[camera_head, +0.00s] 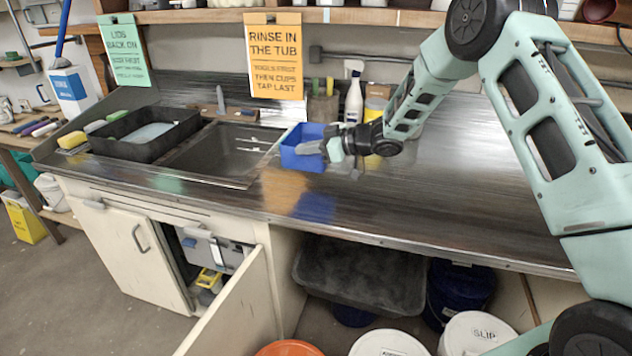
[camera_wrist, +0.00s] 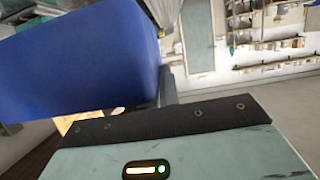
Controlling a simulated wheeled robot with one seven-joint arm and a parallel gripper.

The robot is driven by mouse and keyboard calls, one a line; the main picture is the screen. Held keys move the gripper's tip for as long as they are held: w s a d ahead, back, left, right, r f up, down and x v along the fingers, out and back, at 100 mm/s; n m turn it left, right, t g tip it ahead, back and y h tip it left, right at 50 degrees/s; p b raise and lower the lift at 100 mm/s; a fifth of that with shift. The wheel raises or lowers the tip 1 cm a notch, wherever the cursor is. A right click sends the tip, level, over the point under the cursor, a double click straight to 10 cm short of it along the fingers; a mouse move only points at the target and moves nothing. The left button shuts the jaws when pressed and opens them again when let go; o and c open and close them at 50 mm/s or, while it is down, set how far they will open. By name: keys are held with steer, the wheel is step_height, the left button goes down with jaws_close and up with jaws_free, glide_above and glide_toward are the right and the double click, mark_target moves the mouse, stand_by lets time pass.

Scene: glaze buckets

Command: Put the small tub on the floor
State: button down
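The small blue tub (camera_head: 298,158) is at my gripper (camera_head: 314,147), over the metal counter near the sink. My gripper appears shut on its right wall. A blue reflection shows on the counter well below the tub, so it looks raised off the surface. In the wrist view the tub (camera_wrist: 80,62) fills the upper left, tilted, beside a grey finger; the other finger is hidden. The floor (camera_head: 75,290) shows at the lower left, in front of the cabinets.
A black basin (camera_head: 140,148) stands left of the sink (camera_head: 225,150). A spray bottle (camera_head: 354,98) stands behind my gripper. An open cabinet door (camera_head: 240,305) juts forward. Below the counter are a dark grey tub (camera_head: 360,272) and several lidded buckets (camera_head: 478,332). A yellow box (camera_head: 24,218) stands far left.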

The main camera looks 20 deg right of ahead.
steer(key=shift+w+d+f, duration=0.1)
steer(key=shift+w+d, duration=0.1)
steer(key=shift+w, duration=0.25)
step_height(320, 180, down, 9)
steer(key=p, duration=0.2)
steer(key=shift+w+f+p, duration=0.1)
steer(key=shift+f+p, duration=0.05)
steer(key=shift+p, duration=0.15)
steer(key=shift+f, duration=0.15)
steer(key=c, duration=1.6)
jaws_free()
steer(key=shift+c, duration=0.2)
